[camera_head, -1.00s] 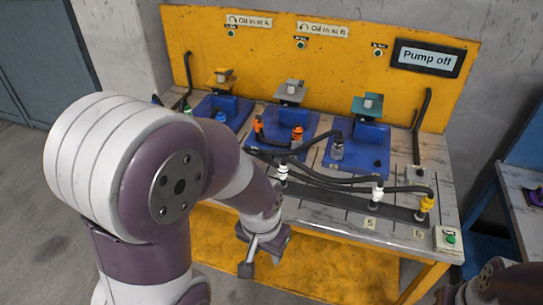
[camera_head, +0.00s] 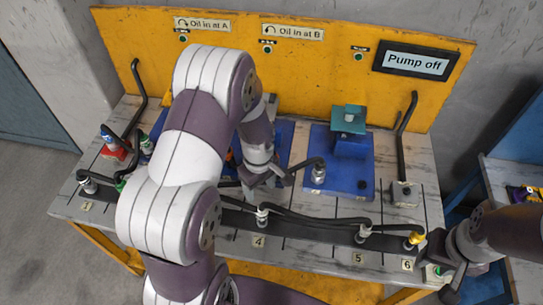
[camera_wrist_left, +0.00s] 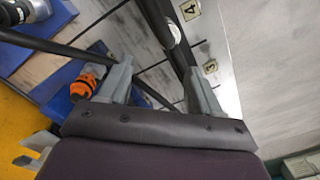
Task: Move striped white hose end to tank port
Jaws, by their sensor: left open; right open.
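White hose ends stand in the slotted rail at label 4 (camera_head: 262,215) and label 5 (camera_head: 363,233). A third is near label 1 (camera_head: 87,182). I cannot tell which is striped. A grey-white hose end (camera_head: 319,172) sits on the right blue base. I cannot identify the tank port for certain; a grey block with an upright pipe (camera_head: 403,192) stands at right. My left gripper (camera_head: 268,180) is open over the bench; in the left wrist view its fingers (camera_wrist_left: 158,92) straddle a black hose, with an orange hose end (camera_wrist_left: 85,82) beside them. My right gripper (camera_head: 448,266) is open at the front right corner.
A yellow hose end (camera_head: 414,239) stands near label 6. A green button box (camera_head: 438,273) is close to my right gripper. Blue motor bases (camera_head: 345,185) stand behind the rail. Black hoses arch across the bench. My left arm hides the bench's middle left.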

